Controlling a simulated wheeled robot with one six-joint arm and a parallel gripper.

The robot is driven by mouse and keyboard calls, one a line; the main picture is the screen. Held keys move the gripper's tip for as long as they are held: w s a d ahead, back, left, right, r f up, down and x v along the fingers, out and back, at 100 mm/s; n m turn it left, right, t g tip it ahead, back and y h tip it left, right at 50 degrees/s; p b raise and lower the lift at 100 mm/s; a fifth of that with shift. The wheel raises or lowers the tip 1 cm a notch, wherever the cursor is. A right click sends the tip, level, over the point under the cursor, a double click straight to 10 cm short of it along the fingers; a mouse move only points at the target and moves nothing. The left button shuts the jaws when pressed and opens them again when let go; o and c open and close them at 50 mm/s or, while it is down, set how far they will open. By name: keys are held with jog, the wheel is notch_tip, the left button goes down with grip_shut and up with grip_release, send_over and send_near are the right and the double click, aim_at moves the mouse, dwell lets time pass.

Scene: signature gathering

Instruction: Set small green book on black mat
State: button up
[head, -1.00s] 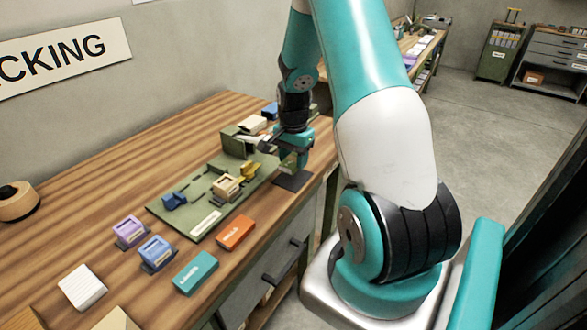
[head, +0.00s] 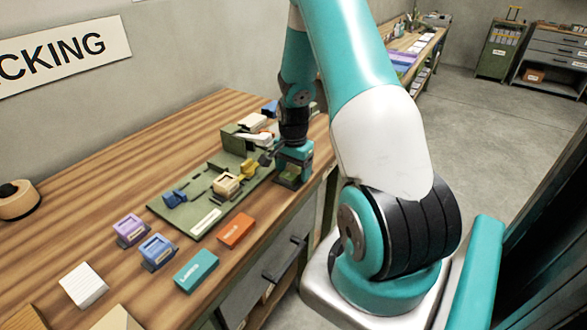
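My gripper (head: 292,168) is low over the front edge of the wooden table, at the right end of the olive board (head: 190,222). The small green book (head: 289,182) shows just under it, largely covered by the gripper, and appears to be between its fingers. The black mat, seen under the gripper a second ago, is now almost wholly hidden behind the gripper and book. I cannot tell whether the book touches the mat.
The board holds a blue piece (head: 174,198), a tan piece (head: 226,184) and a yellow piece (head: 249,169). An orange block (head: 236,230), teal block (head: 196,271), blue holder (head: 157,250), purple holder (head: 129,229) and white block (head: 83,285) lie nearer.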

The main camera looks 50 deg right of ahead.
aim_at(294, 170)
notch_tip(294, 170, up, 12)
jog(key=b, duration=0.1)
jog(key=w+a+r+n, duration=0.2)
jog(key=a+r+n, duration=0.25)
jog(key=a, duration=0.55)
jog(key=s+a+r+n+t+y, duration=0.1)
jog(key=s+a+r+n, duration=0.1)
jog(key=a+n, duration=0.35)
jog(key=s+a+r+n+y, duration=0.1)
jog(key=a+r+n, duration=0.15)
jog(key=a, duration=0.65)
jog(key=s+a+r+n+g+y, duration=0.1)
jog(key=s+a+r+n+y, duration=0.1)
jog(key=s+a+n, duration=1)
jog(key=shift+s+a+r, duration=0.45)
jog(key=shift+s+a, duration=0.5)
jog(key=shift+s, duration=0.15)
